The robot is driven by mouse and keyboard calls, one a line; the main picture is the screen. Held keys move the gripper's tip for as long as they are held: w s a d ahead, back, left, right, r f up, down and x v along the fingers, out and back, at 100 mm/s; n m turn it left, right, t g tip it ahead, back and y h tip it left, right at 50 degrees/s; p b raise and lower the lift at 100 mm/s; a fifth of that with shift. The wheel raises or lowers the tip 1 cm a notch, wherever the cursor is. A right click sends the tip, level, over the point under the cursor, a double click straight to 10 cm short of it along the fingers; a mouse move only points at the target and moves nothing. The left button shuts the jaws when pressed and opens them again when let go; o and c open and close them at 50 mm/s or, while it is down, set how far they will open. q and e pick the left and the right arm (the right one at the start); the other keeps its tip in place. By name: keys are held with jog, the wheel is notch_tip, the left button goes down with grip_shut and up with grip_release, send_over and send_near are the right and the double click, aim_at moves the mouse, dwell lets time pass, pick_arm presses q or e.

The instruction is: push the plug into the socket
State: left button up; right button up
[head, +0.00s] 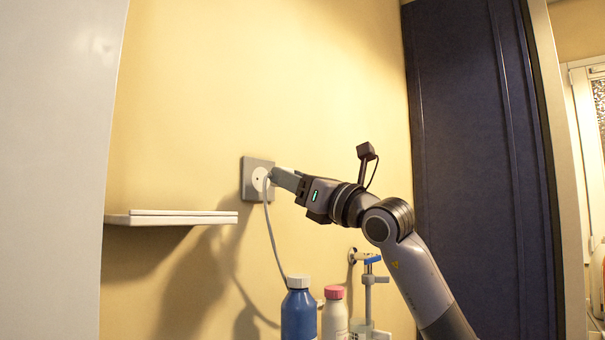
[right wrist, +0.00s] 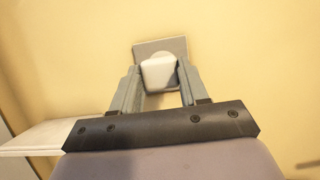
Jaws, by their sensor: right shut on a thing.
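The socket (head: 249,181) is a grey square plate with a round white recess on the yellow wall; its plate also shows in the right wrist view (right wrist: 146,47). My right gripper (head: 273,176) is at the socket's right side. In the right wrist view my right gripper (right wrist: 159,82) is shut on the white plug (right wrist: 158,73), in front of the socket plate. The fingers partly hide the plug in the head view. I cannot tell how far the plug sits in the socket. A pale cord (head: 271,235) hangs from the plug. My left gripper is not in view.
A white shelf (head: 170,218) juts from the wall at the left, below socket height. A blue bottle (head: 299,312), a white bottle with a pink cap (head: 334,318) and a tap with a blue handle (head: 372,260) stand below my right arm. A dark panel (head: 480,150) is at the right.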

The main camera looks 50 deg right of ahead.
jog(key=shift+p+x, duration=0.35)
jog(key=shift+x, duration=0.45)
jog(key=shift+w+f, duration=0.3)
jog(key=shift+w, duration=0.4)
dwell(1.0)
jog(key=shift+w+a+p, duration=0.1)
jog(key=shift+w+p, duration=0.3)
jog(key=shift+w, duration=0.2)
dwell(0.3)
jog(key=o, duration=1.1)
